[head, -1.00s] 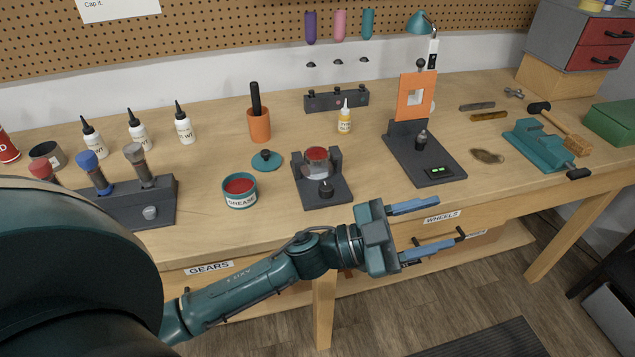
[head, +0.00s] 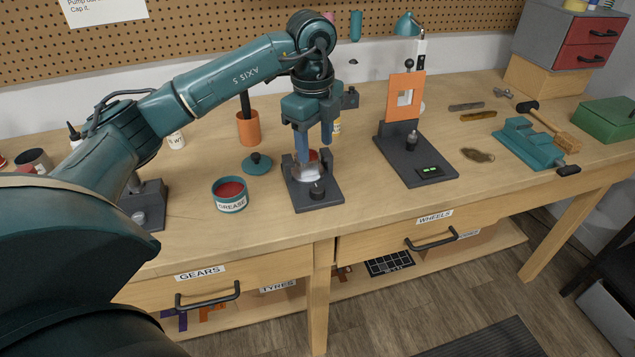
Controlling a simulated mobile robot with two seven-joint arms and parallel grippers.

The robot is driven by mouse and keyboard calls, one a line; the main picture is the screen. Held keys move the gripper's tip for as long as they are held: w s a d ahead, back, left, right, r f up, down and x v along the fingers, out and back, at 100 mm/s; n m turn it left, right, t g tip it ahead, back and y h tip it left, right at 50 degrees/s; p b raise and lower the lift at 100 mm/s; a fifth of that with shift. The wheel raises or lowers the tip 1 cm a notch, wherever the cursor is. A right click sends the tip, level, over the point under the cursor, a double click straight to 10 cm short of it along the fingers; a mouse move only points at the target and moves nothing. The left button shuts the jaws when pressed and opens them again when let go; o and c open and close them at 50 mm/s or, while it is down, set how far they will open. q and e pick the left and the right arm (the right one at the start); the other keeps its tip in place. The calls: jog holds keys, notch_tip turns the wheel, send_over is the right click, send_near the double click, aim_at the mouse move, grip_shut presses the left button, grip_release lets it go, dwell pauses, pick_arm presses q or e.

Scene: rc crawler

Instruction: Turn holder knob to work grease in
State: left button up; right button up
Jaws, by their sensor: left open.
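The dark grey holder (head: 322,204) stands on the bench, with a round metal part (head: 308,173) with red inside it held between its posts. Its black knob (head: 317,189) sits at the front of the holder's base. My left gripper (head: 314,148) points down from above at the holder. Its blue fingers are apart, one on each side of the upper part of the holder, and partly hide the round part. I cannot tell if they touch it. The teal grease tin (head: 230,195), open with red grease, stands left of the holder. My right gripper is not in view.
The teal lid (head: 257,163) lies behind the tin, near an orange cup (head: 248,128). An orange-panelled stand (head: 415,160) is to the right. A teal vise (head: 530,145) is farther right. The bench front before the holder is clear.

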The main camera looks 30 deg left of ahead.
aim_at(318, 189)
pick_arm(q)
jog(key=f, duration=0.7)
jog(key=f+p, duration=0.1)
jog(key=f, duration=0.3)
jog(key=shift+w+d+f, duration=0.1)
jog(key=shift+w+f, duration=0.05)
jog(key=shift+w, duration=0.15)
jog(key=shift+c, duration=0.3)
jog(key=c, duration=0.9)
